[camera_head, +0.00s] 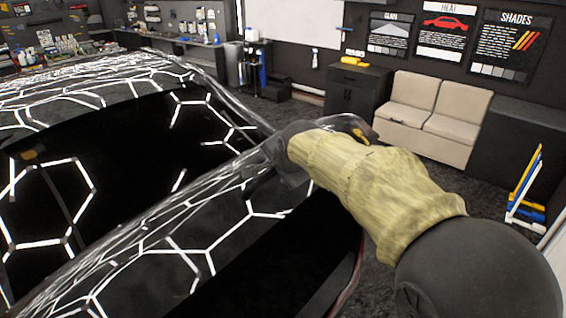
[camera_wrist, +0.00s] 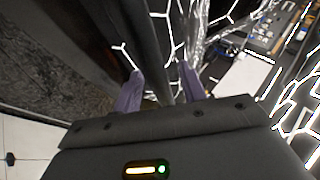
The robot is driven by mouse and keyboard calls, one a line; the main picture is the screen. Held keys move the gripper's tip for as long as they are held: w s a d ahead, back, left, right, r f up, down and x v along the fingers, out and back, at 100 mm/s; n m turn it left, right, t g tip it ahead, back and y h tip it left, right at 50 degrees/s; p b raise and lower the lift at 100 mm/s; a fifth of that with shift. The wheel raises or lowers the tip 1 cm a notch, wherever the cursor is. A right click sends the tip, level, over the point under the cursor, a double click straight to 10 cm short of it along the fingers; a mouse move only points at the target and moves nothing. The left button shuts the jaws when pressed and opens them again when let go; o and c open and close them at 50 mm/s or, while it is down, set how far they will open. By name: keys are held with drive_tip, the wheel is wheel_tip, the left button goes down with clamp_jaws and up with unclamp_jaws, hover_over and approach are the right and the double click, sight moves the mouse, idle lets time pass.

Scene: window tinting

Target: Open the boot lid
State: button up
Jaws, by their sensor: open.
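The glossy black car (camera_head: 60,100) fills the left of the head view. The boot lid (camera_head: 225,225) is the dark panel behind the rear window (camera_head: 130,150), with hexagon light reflections across it. How far it stands open, I cannot tell. My gripper (camera_head: 275,160) is at the lid's far edge, partly hidden by my sleeved arm. In the wrist view my gripper (camera_wrist: 160,68) is open, its two purple-grey fingers apart. A dark edge, likely of the lid (camera_wrist: 160,45), runs between them. Contact is not clear.
A beige sofa (camera_head: 425,110) and a dark cabinet (camera_head: 355,92) stand along the back wall. Yellow and blue tools (camera_head: 525,190) lean at the right. A workbench (camera_head: 175,50) is at the back left. Dark carpet (camera_head: 375,275) beside the car is clear.

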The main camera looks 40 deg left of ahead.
drive_tip(key=b+v, duration=0.7)
drive_tip(key=v, duration=1)
drive_tip(key=shift+s, duration=0.1)
drive_tip(key=w+d+f+t+h+b, duration=0.1)
drive_tip(key=w+d+f+h+b, duration=0.1)
drive_tip(key=w+d+f, duration=0.6)
drive_tip(key=w+d+f+h+b, duration=0.2)
drive_tip(key=w+d+f, duration=0.4)
drive_tip(key=d+f, duration=0.35)
drive_tip(key=d+f+h+b, duration=0.2)
drive_tip(key=d+f+b, duration=0.1)
drive_tip(key=d+f, duration=1.15)
drive_tip(key=s+d+f+g+h+b, duration=0.1)
drive_tip(key=s+d+f, duration=0.4)
drive_tip(key=d+f, duration=0.2)
drive_tip(key=s+d+f+g+h+b, duration=0.1)
drive_tip(key=s+d+f, duration=0.4)
drive_tip(key=d, duration=0.5)
wheel_tip(320, 180, down, 2)
drive_tip(key=shift+s+d+f+n+g+b, duration=0.1)
drive_tip(key=shift+s+d+n+g+b, duration=0.1)
drive_tip(key=shift+n+g+b, duration=0.15)
